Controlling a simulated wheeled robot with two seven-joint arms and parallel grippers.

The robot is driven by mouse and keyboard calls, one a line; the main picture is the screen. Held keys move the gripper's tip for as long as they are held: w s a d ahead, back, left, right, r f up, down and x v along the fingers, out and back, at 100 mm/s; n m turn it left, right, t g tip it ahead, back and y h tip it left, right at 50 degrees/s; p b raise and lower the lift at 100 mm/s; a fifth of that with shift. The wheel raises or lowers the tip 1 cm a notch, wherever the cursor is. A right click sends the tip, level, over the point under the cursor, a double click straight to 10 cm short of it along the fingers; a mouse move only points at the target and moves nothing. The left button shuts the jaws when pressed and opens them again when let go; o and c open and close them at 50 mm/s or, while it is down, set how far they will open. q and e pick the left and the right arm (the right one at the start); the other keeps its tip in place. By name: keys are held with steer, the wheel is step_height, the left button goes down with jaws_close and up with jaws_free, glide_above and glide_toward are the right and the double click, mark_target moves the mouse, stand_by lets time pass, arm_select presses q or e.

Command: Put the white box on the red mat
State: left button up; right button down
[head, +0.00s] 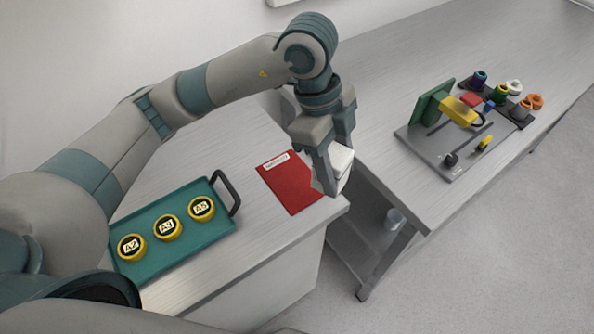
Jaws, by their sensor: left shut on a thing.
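The white box (341,163) is between the fingers of my left gripper (325,178), which is shut on it. The fingers hide part of the box. In the head view it overlaps the right edge of the red mat (287,187), near the table's corner. I cannot tell whether the box touches the mat or is held above it. The mat lies flat on the near table and has a white label at its top edge. My right gripper is not in view.
A teal tray (190,244) with a dark handle holds yellow-rimmed round pieces (168,227) left of the mat. A second table (400,75) on the right bears a grey fixture plate (428,157) and several coloured knobs. A gap separates the tables.

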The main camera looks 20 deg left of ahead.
arm_select(q)
steer(key=w+a+f+p, duration=0.1)
steer(key=a+f, duration=0.1)
steer(key=a, duration=0.1)
steer(key=w+a+f+p, duration=0.1)
steer(key=w+a+f, duration=0.1)
steer(key=a, duration=0.1)
steer(key=w+a+f+p, duration=0.1)
steer(key=a+f, duration=0.1)
steer(key=a, duration=0.1)
steer(key=shift+w, duration=0.4)
steer(key=shift+f+p, duration=1)
steer(key=shift+f, duration=1)
steer(key=o, duration=0.7)
steer(key=shift+f, duration=0.15)
steer(key=o, duration=0.4)
